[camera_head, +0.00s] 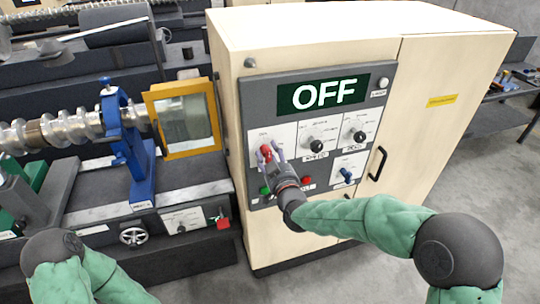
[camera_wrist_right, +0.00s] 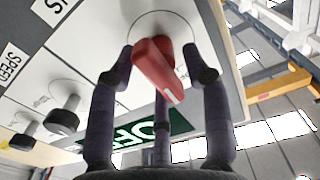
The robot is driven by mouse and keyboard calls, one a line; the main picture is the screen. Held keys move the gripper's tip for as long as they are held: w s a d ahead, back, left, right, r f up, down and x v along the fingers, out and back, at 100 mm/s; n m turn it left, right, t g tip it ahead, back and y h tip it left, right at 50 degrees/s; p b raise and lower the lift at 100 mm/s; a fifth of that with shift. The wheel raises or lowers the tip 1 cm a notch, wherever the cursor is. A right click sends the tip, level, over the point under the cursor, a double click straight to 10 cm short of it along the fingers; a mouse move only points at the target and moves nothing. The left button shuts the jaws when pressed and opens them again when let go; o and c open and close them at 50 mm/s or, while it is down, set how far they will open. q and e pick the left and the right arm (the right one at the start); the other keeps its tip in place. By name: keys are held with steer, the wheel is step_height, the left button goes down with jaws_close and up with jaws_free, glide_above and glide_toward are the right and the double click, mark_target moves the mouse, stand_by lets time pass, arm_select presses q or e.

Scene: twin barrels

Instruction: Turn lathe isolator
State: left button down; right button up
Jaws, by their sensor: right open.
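The lathe isolator is a red rotary handle (camera_head: 265,151) on a white plate at the upper left of the grey control panel (camera_head: 265,97). In the right wrist view the red handle (camera_wrist_right: 158,70) projects toward the camera and looks slanted. My right gripper (camera_head: 271,153) is at the handle with its purple-grey fingers open. In the wrist view its fingers stand around the handle, with visible gaps at the sides. The green display (camera_head: 322,94) reads OFF. My left arm shows at the bottom left, but its gripper is out of view.
Black SPEED (camera_head: 316,145) and FEED (camera_head: 359,135) knobs and a blue switch (camera_head: 346,174) sit right of the isolator. A red button (camera_head: 307,181) is below. The cream cabinet (camera_head: 440,120) has a black handle (camera_head: 377,163). The lathe with its yellow-framed guard (camera_head: 184,118) stands left.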

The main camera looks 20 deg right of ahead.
steer(key=shift+c, duration=0.3)
jaws_close()
steer(key=shift+f+m+b, duration=0.1)
steer(key=shift+m+b, duration=0.2)
steer(key=shift+b, duration=0.3)
steer(key=m+b, duration=0.4)
steer(key=b, duration=0.2)
steer(key=f+m+b, duration=0.1)
steer(key=m+b, duration=0.4)
steer(key=b, duration=0.1)
steer(key=m+b, duration=0.4)
steer(key=b, duration=0.2)
steer(key=shift+d+f+m, duration=0.1)
steer(key=shift+f+m, duration=0.05)
steer(key=shift+m, duration=0.15)
steer(key=shift+f+m+b, duration=0.1)
steer(key=shift+m+b, duration=1.65)
steer(key=shift+m, duration=0.15)
